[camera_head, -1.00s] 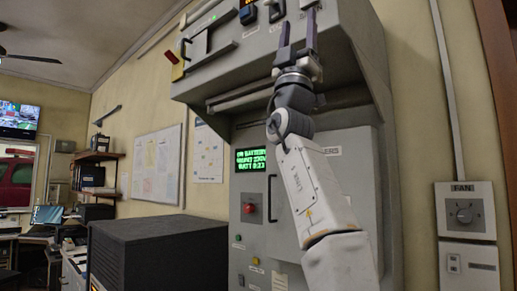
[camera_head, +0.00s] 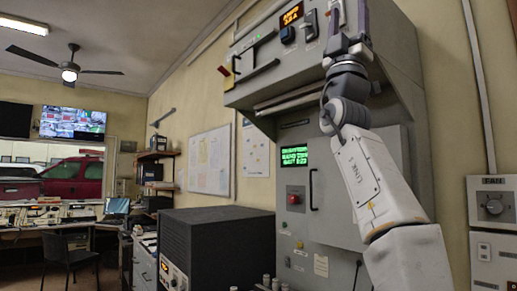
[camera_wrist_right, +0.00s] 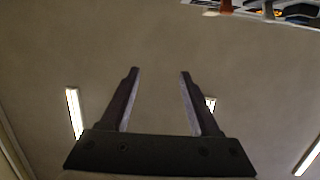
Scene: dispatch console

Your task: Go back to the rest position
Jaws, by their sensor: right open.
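My right gripper (camera_head: 347,18) is raised in front of the upper part of the grey console cabinet (camera_head: 262,85) in the head view. Its two fingers point up and stand apart with nothing between them. In the right wrist view the same gripper (camera_wrist_right: 160,75) is open and empty against the ceiling. My right arm comes up from the lower right and hides part of the console's front. My left gripper is not in view.
A red button (camera_head: 294,198) and a green text screen (camera_head: 294,156) are on the console front. A black cabinet (camera_head: 215,245) stands to its left. A fan switch box (camera_head: 491,205) is on the right wall. A chair (camera_head: 72,258) and desks are at the far left.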

